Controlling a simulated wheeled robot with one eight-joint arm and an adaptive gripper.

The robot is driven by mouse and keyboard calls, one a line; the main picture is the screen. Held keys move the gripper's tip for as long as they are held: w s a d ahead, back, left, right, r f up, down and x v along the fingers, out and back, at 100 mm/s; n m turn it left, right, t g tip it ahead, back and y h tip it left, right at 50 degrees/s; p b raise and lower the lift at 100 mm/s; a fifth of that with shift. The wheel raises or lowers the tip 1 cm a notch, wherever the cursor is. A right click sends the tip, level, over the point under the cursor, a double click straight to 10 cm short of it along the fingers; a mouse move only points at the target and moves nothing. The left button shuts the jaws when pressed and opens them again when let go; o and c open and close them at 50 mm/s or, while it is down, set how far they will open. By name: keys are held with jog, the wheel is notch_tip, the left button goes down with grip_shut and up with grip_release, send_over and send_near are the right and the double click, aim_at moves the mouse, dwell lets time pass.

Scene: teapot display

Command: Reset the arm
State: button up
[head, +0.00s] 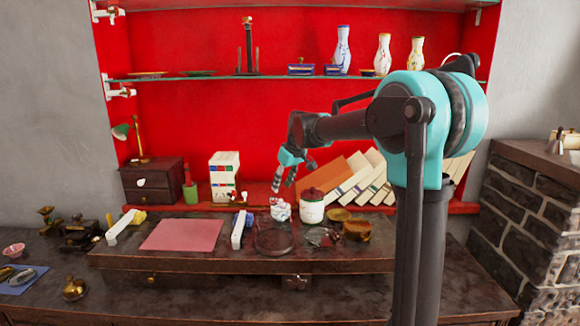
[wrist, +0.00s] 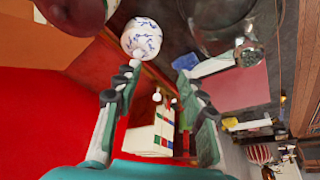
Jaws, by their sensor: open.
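My gripper (head: 283,184) hangs at the end of my arm, fingers pointing down, above the raised shelf of the counter. In the wrist view its two fingers (wrist: 157,76) stand well apart with nothing held between them. A small white and blue patterned pot (head: 280,211) stands below the gripper; it also shows beyond the fingertips in the wrist view (wrist: 141,40). A white jar with a dark red lid (head: 312,208) stands just right of that pot.
A glass vessel (head: 274,238) and a brown bowl (head: 357,230) stand near the front. Leaning books (head: 350,180) are behind at the right. A pink mat (head: 182,235) lies bare at the left. A glass shelf (head: 205,77) with vases (head: 343,50) runs above.

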jog(key=s+d+f+m+t+h, duration=0.2)
jog(key=s+d+f+m, duration=0.2)
jog(key=s+d+f, duration=0.55)
jog(key=s+d+f+m+t+h, duration=0.1)
jog(key=s+d+f+m, duration=0.4)
jog(key=s+d, duration=0.75)
jog(key=s+f+g, duration=0.2)
jog(key=s+f, duration=0.5)
jog(key=s, duration=0.5)
jog(key=shift+a+f+n, duration=0.15)
jog(key=shift+a+n, duration=0.1)
jog(key=shift+n, duration=0.15)
